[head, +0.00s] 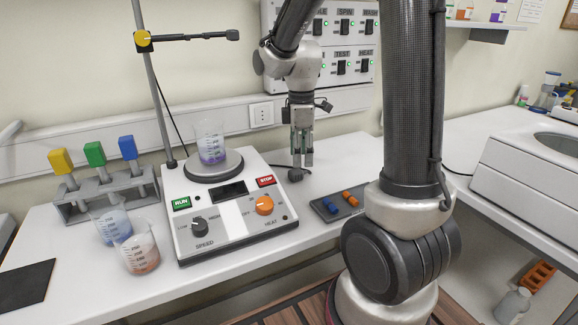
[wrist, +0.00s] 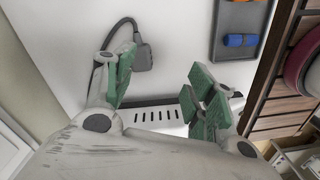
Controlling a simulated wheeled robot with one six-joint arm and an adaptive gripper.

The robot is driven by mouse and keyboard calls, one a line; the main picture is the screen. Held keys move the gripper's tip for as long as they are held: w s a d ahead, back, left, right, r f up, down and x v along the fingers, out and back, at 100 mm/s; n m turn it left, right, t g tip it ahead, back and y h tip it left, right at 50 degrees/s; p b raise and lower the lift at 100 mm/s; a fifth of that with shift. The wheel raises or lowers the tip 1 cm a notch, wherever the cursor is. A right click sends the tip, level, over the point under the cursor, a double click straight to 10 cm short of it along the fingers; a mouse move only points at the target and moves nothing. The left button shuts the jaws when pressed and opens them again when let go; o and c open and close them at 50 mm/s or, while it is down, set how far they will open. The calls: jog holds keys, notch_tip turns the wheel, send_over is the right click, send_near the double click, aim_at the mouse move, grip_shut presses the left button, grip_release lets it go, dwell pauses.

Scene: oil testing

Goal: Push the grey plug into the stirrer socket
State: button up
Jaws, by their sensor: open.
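The grey plug (head: 295,175) lies on the white bench just right of the stirrer (head: 192,233), its dark cable running back from it. In the wrist view the plug (wrist: 143,56) is close to the left finger, not between closed jaws. My gripper (head: 302,163) points down, open and empty, above the bench close to the plug; its green-padded fingers stand well apart in the wrist view (wrist: 165,90). The stirrer's vented side (wrist: 155,115) shows between the fingers. I cannot make out the stirrer socket in either view.
A dark tray (head: 327,210) with blue and orange pieces lies right of the stirrer. A beaker (head: 211,148) stands on the stirrer plate. More beakers (head: 137,250) and a rack (head: 100,197) are at left. A metal stand (head: 152,90) rises behind. The wall socket (head: 262,113) is behind.

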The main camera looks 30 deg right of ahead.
aim_at(296, 171)
jog(key=shift+w+d+r+n, duration=0.1)
jog(key=shift+w+r+n, duration=0.05)
jog(key=shift+w+n, duration=0.45)
jog(key=shift+w+r+n, duration=0.1)
jog(key=shift+w+n, duration=0.3)
jog(key=shift+w, duration=0.25)
jog(key=shift+w+n, duration=0.1)
jog(key=shift+n, duration=1.1)
jog(key=shift+f, duration=1.3)
jog(key=shift+f, duration=2.6)
jog(key=shift+c, duration=0.2)
jog(key=c, duration=1)
